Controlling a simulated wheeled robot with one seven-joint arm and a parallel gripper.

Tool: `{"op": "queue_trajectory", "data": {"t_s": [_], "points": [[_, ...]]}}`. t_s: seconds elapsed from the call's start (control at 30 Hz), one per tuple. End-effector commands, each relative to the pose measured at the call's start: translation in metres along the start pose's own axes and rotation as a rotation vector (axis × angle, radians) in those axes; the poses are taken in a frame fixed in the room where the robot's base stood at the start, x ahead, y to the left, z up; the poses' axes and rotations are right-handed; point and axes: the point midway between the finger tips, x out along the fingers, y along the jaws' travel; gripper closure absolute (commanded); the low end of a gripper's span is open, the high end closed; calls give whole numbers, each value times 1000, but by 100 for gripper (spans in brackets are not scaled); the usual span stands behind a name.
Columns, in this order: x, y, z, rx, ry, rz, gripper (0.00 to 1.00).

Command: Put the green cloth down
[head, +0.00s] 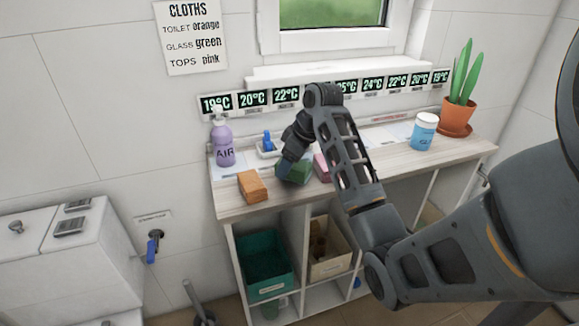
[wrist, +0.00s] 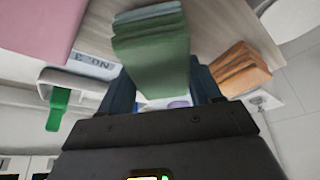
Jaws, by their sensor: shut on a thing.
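The green cloth (head: 294,172) is a folded block at the shelf top's front, between the orange cloth (head: 252,187) and the pink cloth (head: 321,167). My gripper (head: 288,166) points down over it and is shut on it. In the wrist view the green cloth (wrist: 152,50) sits between my fingers, close to the wooden top. The orange cloth (wrist: 240,70) lies to one side and the pink cloth (wrist: 45,25) to the other. In the head view my gripper hides part of the green cloth, and I cannot tell whether it touches the top.
A purple air bottle (head: 222,143) stands at the left of the shelf top (head: 404,178). A white tray (head: 268,152) with a blue item is behind my gripper. A white-blue tub (head: 424,132) and a potted plant (head: 457,116) stand right. Bins sit below.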

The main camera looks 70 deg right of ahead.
Motion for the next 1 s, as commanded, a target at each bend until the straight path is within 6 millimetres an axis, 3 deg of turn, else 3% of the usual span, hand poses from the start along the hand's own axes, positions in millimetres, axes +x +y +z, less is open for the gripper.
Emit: {"op": "queue_trajectory", "data": {"t_s": [0.1, 0.33, 0.37, 0.6, 0.87, 1.0], "points": [[10, 0, 5, 1, -1, 1, 61], [12, 0, 5, -1, 1, 2, 61], [12, 0, 5, -1, 0, 1, 35], [12, 0, 5, -1, 0, 1, 12], [11, 0, 5, -1, 1, 1, 11], [1, 1, 5, -1, 3, 3, 11]]}}
